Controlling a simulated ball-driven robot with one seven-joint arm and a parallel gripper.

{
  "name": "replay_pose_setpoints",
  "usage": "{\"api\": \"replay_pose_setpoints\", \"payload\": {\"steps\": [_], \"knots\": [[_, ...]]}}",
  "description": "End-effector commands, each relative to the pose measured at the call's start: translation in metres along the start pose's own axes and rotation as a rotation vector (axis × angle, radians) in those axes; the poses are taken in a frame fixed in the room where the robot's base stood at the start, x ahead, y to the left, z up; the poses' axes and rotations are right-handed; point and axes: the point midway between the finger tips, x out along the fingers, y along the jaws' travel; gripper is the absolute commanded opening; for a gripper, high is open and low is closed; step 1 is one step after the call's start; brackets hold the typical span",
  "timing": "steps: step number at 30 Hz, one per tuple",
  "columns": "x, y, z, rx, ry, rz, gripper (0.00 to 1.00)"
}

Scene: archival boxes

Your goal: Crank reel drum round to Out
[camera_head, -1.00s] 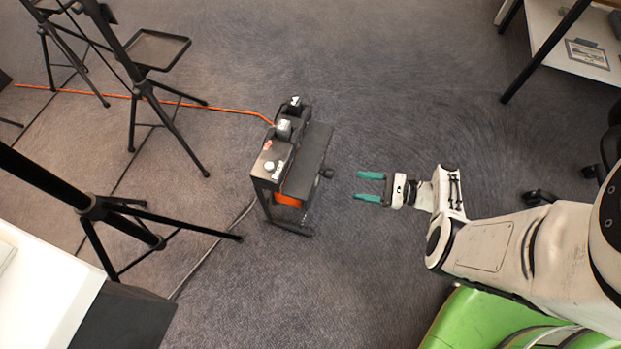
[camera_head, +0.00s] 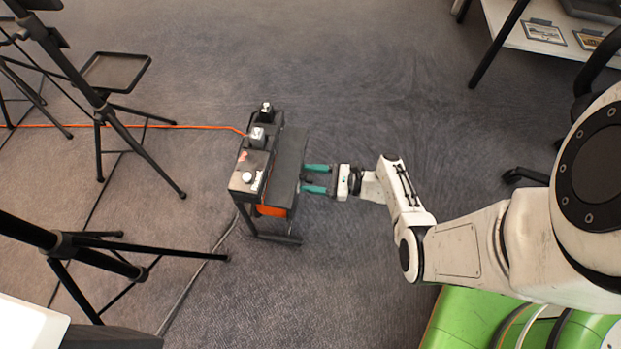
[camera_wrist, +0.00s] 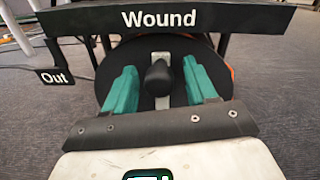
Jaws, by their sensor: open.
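The cable reel (camera_head: 286,165) stands on the carpet in a dark frame, with orange cable showing under it. In the wrist view its round dark drum (camera_wrist: 188,68) faces me, with a black crank knob (camera_wrist: 158,78) on a light metal arm. A bar labelled "Wound" (camera_wrist: 160,19) runs above the drum, and an "Out" label (camera_wrist: 54,77) hangs at the left. My gripper (camera_head: 304,178) is open with teal fingers. In the wrist view the fingers (camera_wrist: 162,75) stand either side of the knob, with gaps showing; contact is not visible.
An orange cable (camera_head: 150,126) runs left from the reel across the floor. Black tripod stands (camera_head: 110,115) fill the left side, one with a small tray (camera_head: 115,72). A table (camera_head: 530,40) stands at the upper right. The carpet around the reel's front is clear.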

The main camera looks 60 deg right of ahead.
Motion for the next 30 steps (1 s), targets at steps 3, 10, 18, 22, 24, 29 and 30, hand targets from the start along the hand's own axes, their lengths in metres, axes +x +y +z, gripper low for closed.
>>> {"api": "replay_pose_setpoints", "payload": {"steps": [3,10,18,22,24,29,30], "knots": [[0.0027,0.0003,0.0001,0.001,0.0,0.0,0.57],[0.0024,0.0002,0.0002,0.0,0.0,0.001,0.53],[0.0022,0.0002,0.0001,0.0,0.0,0.001,0.27],[0.0021,0.0002,0.0001,0.0,0.0,0.001,0.15],[0.0021,0.0002,0.0,0.0,0.0,0.001,0.08],[0.002,0.0003,0.0,0.0,0.0,0.001,0.0],[0.002,0.0002,0.0,0.0,0.0,0.001,0.0]]}}
